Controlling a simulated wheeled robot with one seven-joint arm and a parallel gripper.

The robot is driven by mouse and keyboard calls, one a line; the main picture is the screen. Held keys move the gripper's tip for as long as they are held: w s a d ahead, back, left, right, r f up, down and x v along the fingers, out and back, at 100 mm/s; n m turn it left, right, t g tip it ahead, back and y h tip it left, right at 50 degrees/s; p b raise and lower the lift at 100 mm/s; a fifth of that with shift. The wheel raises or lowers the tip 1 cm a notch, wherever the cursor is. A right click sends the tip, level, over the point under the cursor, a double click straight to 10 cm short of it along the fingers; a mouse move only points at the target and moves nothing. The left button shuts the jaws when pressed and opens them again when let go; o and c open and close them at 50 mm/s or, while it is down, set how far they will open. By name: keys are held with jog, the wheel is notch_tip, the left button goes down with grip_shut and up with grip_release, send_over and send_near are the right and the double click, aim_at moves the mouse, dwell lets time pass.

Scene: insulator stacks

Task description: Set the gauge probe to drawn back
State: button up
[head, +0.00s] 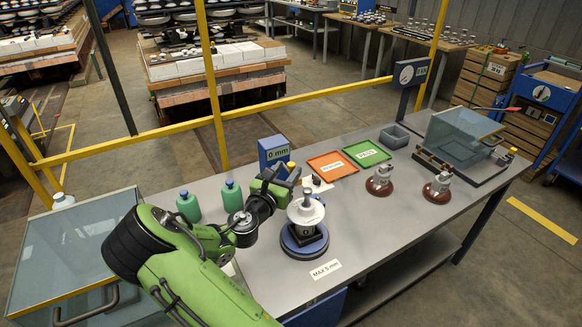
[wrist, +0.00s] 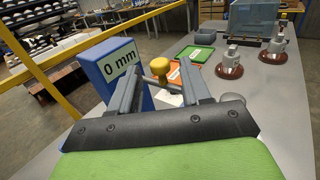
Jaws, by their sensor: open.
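The gauge is a blue box (head: 273,150) with a white "0 mm" display, standing near the back edge of the grey table. It is large at the left of the wrist view (wrist: 105,72). A yellow knob (wrist: 158,67), apparently the probe's handle, sits at the box's right side; its top also shows in the head view (head: 291,165). My gripper (wrist: 163,70) is open, with the knob seen between its fingers and nothing gripped. In the head view my gripper (head: 283,177) is just in front of the gauge. Its fingers partly hide the probe, and contact cannot be judged.
A white insulator on a blue round base (head: 290,243) stands close at right of my gripper. Green bottles (head: 232,194) stand left. Red (head: 320,170) and green (head: 377,150) trays and two brown-based fittings (head: 379,187) lie right. A yellow rail (head: 300,101) runs behind the table.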

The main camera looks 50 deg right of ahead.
aim_at(289, 168)
jog(key=x, duration=0.3)
jog(key=shift+d, duration=0.1)
jog(key=shift+c, duration=0.4)
grip_shut()
